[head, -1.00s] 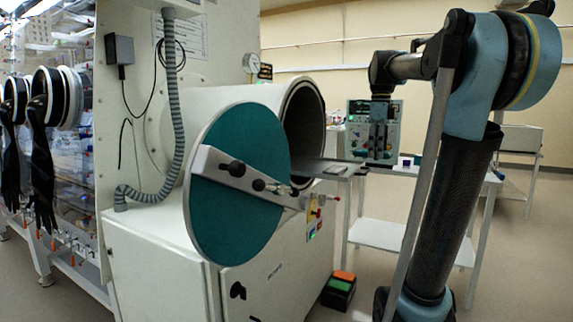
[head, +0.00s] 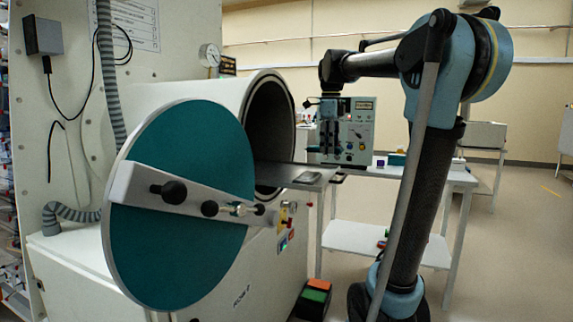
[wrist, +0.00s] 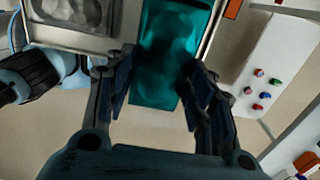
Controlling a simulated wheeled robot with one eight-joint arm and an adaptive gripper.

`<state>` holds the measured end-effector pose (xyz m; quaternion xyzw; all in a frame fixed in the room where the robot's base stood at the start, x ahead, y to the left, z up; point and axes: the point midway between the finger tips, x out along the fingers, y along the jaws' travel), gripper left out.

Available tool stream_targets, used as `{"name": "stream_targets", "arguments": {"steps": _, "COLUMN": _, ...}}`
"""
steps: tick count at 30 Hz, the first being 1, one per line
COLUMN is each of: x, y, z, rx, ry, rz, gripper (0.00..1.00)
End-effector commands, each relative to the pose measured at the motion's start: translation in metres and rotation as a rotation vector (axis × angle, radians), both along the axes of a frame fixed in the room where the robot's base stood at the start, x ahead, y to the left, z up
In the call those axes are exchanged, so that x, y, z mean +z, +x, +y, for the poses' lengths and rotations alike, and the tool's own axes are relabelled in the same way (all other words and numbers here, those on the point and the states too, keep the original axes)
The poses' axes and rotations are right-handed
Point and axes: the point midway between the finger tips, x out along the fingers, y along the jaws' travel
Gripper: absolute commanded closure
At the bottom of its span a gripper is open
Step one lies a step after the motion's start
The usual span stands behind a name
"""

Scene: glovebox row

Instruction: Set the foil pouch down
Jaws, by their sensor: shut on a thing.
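A teal, glossy pouch (wrist: 172,45), which I take as the foil pouch, shows at the upper middle of the wrist view. My gripper (wrist: 158,75) is shut on its near end, with one dark finger at each side. In the head view my gripper (head: 328,145) hangs beside the open round chamber (head: 272,130), above the end of its pulled-out tray (head: 285,170). A grey, crinkled packet (wrist: 70,12) lies on the tray at the upper left of the wrist view. Whether the held pouch touches anything below cannot be told.
The teal round door (head: 180,240) stands open in front of the chamber. A white table (head: 400,177) with a control box (head: 362,130) is behind my gripper. Pedals (head: 313,297) lie on the floor.

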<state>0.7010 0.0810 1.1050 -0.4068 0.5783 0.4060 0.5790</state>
Motion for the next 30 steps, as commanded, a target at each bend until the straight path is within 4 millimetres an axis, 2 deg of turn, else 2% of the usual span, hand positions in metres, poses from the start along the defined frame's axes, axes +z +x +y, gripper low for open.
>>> {"name": "stream_targets", "arguments": {"steps": 3, "x": 0.000, "y": 0.009, "z": 0.027, "rx": 0.006, "ry": 0.000, "rz": 0.000, "gripper": 0.81}}
{"name": "stream_targets", "arguments": {"steps": 19, "x": 0.000, "y": 0.047, "z": 0.134, "rx": 0.005, "ry": 0.000, "rz": 0.000, "gripper": 0.81}}
{"name": "stream_targets", "arguments": {"steps": 24, "x": -0.025, "y": 0.046, "z": 0.131, "rx": 0.000, "ry": 0.000, "rz": 0.000, "gripper": 0.81}}
{"name": "stream_targets", "arguments": {"steps": 30, "x": -0.036, "y": 0.046, "z": 0.130, "rx": 0.001, "ry": 0.000, "rz": 0.000, "gripper": 0.81}}
